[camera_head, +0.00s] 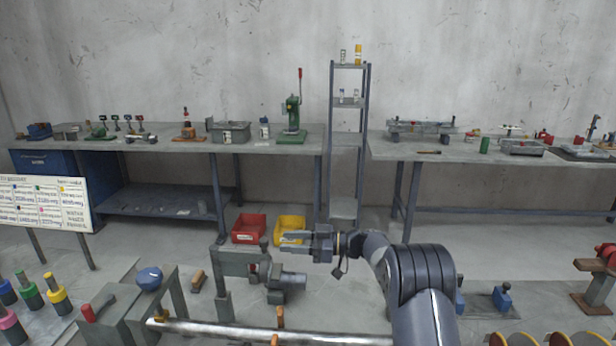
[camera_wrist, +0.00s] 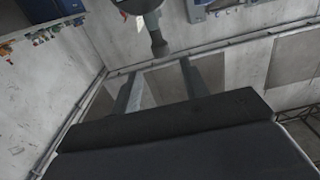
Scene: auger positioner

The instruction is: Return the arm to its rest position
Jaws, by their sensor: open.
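My gripper (camera_head: 288,246) is at the end of my arm (camera_head: 420,280), which reaches in from the lower right of the head view and bends left. The gripper points left, with its fingers apart and nothing seen between them. In the head view it appears in front of the yellow bin and just right of a grey machine bracket (camera_head: 240,262). I cannot tell whether it touches the bracket. In the wrist view my two fingers (camera_wrist: 162,88) stand apart, with a dark round part (camera_wrist: 140,6) beyond them.
A metal shaft (camera_head: 250,332) runs across the front. A red bin (camera_head: 249,229) and a yellow bin (camera_head: 290,226) sit on the floor. Workbenches (camera_head: 270,147) and a tall shelf (camera_head: 347,130) line the back wall. A sign board (camera_head: 50,203) stands left. Floor right of the arm is partly clear.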

